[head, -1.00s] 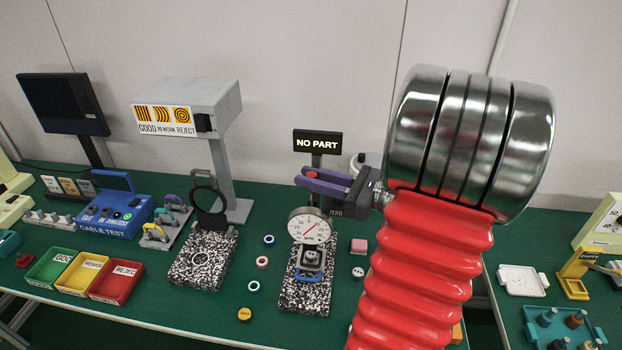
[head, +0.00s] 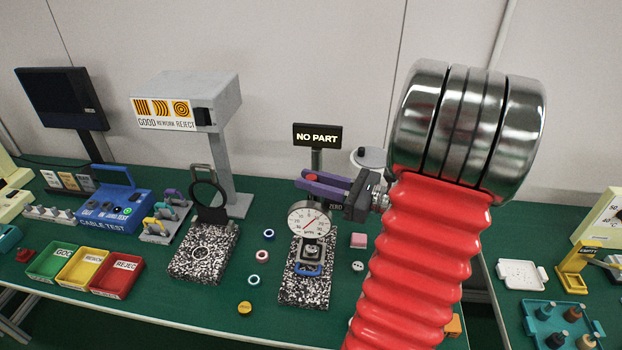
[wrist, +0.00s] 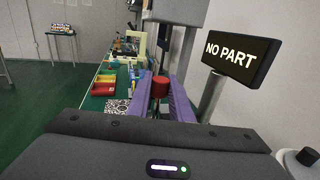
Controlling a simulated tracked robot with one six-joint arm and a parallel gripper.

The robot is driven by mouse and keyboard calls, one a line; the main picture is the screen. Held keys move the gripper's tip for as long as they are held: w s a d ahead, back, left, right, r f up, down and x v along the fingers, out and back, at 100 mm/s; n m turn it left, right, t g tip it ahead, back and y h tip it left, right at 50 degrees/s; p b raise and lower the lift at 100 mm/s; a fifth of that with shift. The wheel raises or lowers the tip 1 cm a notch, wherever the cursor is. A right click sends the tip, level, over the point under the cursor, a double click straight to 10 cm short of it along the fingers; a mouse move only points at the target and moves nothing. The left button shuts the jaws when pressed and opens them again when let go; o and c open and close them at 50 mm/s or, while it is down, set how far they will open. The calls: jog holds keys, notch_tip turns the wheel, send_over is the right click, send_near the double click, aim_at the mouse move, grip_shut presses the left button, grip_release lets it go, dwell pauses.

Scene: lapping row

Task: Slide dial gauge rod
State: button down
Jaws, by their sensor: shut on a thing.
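The dial gauge (head: 309,218) has a round white face with a red needle and hangs above a speckled base (head: 305,289). A red knob (head: 311,177) is above the dial; it also shows in the wrist view (wrist: 160,87). My gripper (head: 308,182) comes in from the right, its purple fingers shut on the knob, one on each side. In the wrist view the fingers (wrist: 161,97) flank the knob. The rod below the knob is mostly hidden by the fingers. A blue handle-like piece (head: 307,270) sits under the dial.
A "NO PART" display (head: 317,135) stands right behind my gripper. A second speckled stand with a magnifier ring (head: 208,197) is to the left. Small rings and blocks lie around the gauge base. Green, yellow and red bins (head: 117,277) sit at the front left.

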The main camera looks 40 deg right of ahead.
jog(key=c, duration=1.6)
grip_release()
jog(key=v, duration=1.4)
jog(key=shift+a, duration=0.1)
